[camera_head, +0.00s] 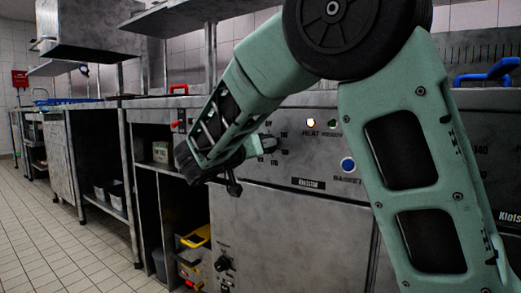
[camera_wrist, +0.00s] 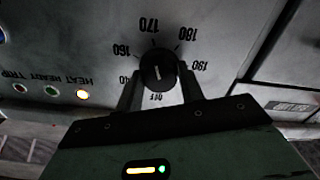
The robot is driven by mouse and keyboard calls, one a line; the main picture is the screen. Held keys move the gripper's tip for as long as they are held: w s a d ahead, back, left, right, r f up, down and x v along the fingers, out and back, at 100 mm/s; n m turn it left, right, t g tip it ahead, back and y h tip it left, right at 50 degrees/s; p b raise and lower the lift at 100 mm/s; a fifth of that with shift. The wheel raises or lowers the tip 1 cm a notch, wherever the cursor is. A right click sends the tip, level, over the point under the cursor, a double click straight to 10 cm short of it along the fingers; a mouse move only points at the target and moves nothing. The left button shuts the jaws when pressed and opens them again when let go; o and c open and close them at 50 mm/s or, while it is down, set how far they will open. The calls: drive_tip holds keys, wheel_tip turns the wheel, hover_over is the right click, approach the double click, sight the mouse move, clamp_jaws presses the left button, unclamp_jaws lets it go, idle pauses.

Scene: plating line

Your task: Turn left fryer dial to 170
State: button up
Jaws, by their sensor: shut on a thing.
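The fryer dial (camera_wrist: 158,68) is a round black knob on the grey metal panel in the wrist view. Its printed scale shows 160, 170, 180 and 190 around it and OFF at the gripper side, with the lettering upside down. A short pale mark shows on the knob's face, but I cannot tell exactly which number it points to. My gripper (camera_wrist: 160,72) is shut on the dial, one finger on each side. In the head view my gripper (camera_head: 260,147) is at the panel, and my wrist partly hides the dial and its scale.
The HEAT lamp (camera_head: 311,122) glows beside the dial, near the green READY lamp (camera_head: 332,123). A blue BASKET button (camera_head: 347,165) sits lower right. Another black knob (camera_head: 222,263) is low on the front. Open shelving stands to the left; the tiled floor (camera_head: 60,245) there is clear.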

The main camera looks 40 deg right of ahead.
drive_tip(key=shift+d+r, duration=0.15)
drive_tip(key=shift+d, duration=0.05)
drive_tip(key=o, duration=1)
drive_tip(key=p+v, duration=0.6)
drive_tip(key=v, duration=1.1)
drive_tip(key=shift+a, duration=0.2)
